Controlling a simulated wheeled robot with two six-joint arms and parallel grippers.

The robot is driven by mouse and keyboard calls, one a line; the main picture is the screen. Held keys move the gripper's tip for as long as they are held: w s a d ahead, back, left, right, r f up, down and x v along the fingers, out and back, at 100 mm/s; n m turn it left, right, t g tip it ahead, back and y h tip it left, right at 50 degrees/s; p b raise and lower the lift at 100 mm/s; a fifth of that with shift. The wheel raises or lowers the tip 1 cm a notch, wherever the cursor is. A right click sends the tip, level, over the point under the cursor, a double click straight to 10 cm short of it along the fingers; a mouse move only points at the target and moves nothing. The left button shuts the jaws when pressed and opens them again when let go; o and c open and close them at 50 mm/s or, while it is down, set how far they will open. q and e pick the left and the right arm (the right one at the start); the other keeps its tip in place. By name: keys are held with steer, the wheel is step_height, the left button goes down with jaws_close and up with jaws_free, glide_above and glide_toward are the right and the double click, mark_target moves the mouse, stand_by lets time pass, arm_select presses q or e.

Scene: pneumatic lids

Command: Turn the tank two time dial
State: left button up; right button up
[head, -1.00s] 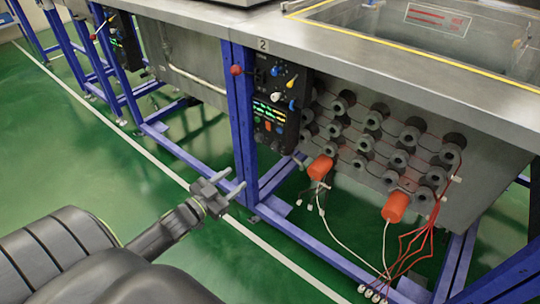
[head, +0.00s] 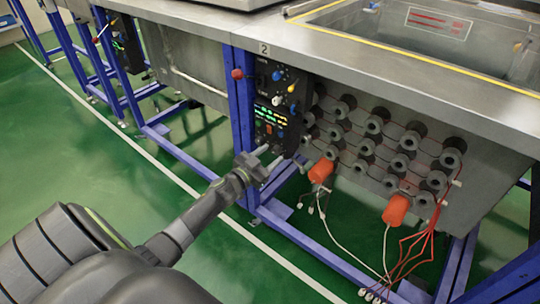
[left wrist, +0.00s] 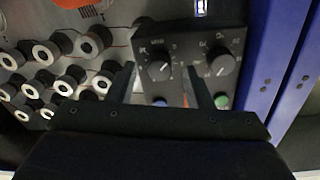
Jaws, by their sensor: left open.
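Tank two's black control panel (head: 277,105) is mounted on a blue post under the "2" plate (head: 264,47). My left gripper (head: 268,160) is open and empty at the panel's lower end. In the left wrist view two round black dials with white pointer marks show, a left dial (left wrist: 159,70) and a right dial (left wrist: 222,65). The left dial appears between my open fingers; contact cannot be told. Their labels are too small to read, so I cannot tell which is the time dial. My right gripper is not in view.
Blue post (head: 240,120) stands just left of the panel. Grey cylindrical fittings (head: 376,124) with wires cover the tank's side, with orange plugs (head: 320,171) and hanging cables. A blue lower rail (head: 300,245) runs below. The green floor left of it is clear.

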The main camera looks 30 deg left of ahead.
arm_select(q)
steer(key=shift+w, duration=0.35)
steer(key=shift+c, duration=0.5)
steer(key=c, duration=0.9)
